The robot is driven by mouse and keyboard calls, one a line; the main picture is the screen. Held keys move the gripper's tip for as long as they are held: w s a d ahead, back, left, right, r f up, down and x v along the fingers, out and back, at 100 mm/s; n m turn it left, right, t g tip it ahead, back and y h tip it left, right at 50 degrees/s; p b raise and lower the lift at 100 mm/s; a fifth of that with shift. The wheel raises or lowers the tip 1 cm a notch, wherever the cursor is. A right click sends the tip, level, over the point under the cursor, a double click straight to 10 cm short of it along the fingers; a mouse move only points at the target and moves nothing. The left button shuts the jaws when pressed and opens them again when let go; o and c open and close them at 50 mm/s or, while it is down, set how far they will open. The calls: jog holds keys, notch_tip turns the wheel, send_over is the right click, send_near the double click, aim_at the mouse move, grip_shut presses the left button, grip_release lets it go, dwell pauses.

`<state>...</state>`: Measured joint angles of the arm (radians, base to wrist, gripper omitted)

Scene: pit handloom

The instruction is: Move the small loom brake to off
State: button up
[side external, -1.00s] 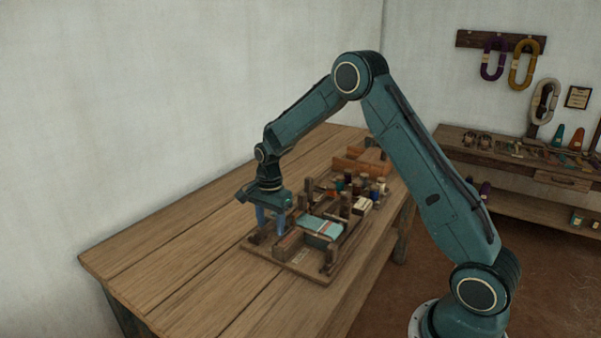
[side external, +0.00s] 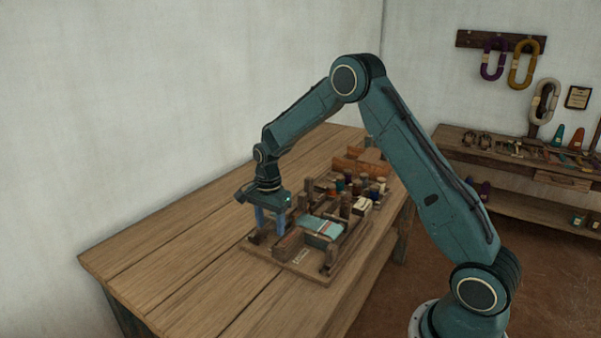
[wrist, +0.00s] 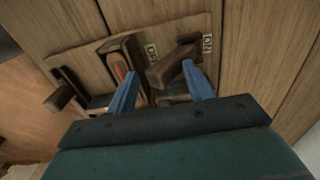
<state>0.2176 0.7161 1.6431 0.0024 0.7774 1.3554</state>
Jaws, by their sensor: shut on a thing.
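The small loom (side external: 327,228) stands on a board on the wooden table. In the wrist view, the brake lever (wrist: 168,68) is a dark wooden bar between an OFF label (wrist: 152,54) on its left and an ON label (wrist: 207,43) on its right. It is tilted, with its upper right end near the ON label. My gripper (wrist: 160,71) has its two blue fingers on either side of the lever and is shut on it. In the side view, my gripper (side external: 270,230) is low at the loom's left end, where the lever is too small to make out.
Several coloured thread spools (side external: 362,187) stand behind the loom. A brown wooden box (side external: 362,160) is at the far end of the table. The table's left and front area (side external: 170,260) is clear. A side bench (side external: 500,155) holds tools.

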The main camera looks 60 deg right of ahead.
jog(key=shift+a+r, duration=0.1)
jog(key=shift+r, duration=3)
jog(key=shift+s, duration=0.1)
jog(key=shift+s+a+r, duration=0.15)
jog(key=shift+r, duration=0.3)
jog(key=s+a+r+n+t, duration=0.1)
jog(key=s+a+r+n, duration=0.25)
jog(key=s+r, duration=0.35)
jog(key=s+a+r+n+t, duration=0.2)
jog(key=s+a+r+n, duration=0.1)
jog(key=s+r+n, duration=0.4)
jog(key=s+a+r+n+t, duration=0.1)
jog(key=s+a+n, duration=0.1)
jog(key=s, duration=0.6)
jog(key=s+a+n+t, duration=0.1)
jog(key=s+a+n, duration=0.1)
jog(key=s+n, duration=0.3)
jog(key=s, duration=0.4)
jog(key=shift+r+t, duration=0.3)
jog(key=shift+r, duration=0.05)
